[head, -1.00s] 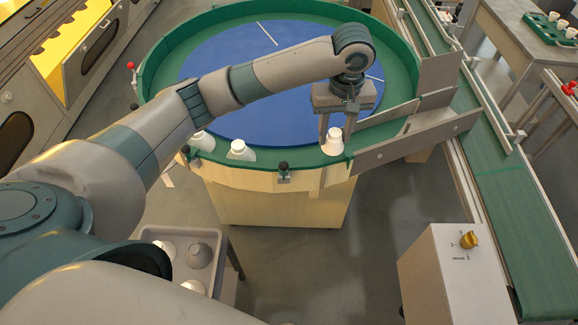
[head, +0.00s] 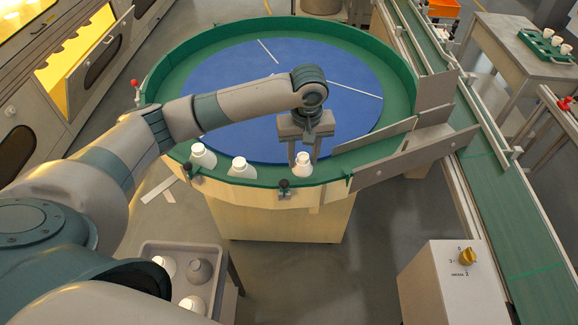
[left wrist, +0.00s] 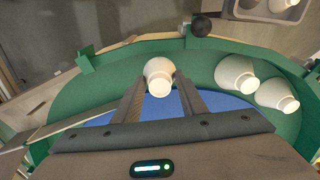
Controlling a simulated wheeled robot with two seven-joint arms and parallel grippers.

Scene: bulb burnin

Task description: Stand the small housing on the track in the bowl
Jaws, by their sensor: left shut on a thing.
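The bowl is a round feeder with a green wall (head: 160,62) and a blue disc (head: 235,75) inside. My left gripper (head: 302,158) points down at the near edge of the bowl, shut on a small white housing (head: 303,169). In the left wrist view the housing (left wrist: 159,73) sits between the two fingertips, its narrow end towards the camera. It looks roughly upright over the green track; whether it touches the track is unclear. My right gripper is not in view.
A grey tray (head: 224,248) with several housings, one of them grey, stands at lower left. Metal guide plates (head: 415,150) lead from the bowl to a green conveyor (head: 490,185) at right. A box with a yellow knob (head: 467,256) stands at lower right.

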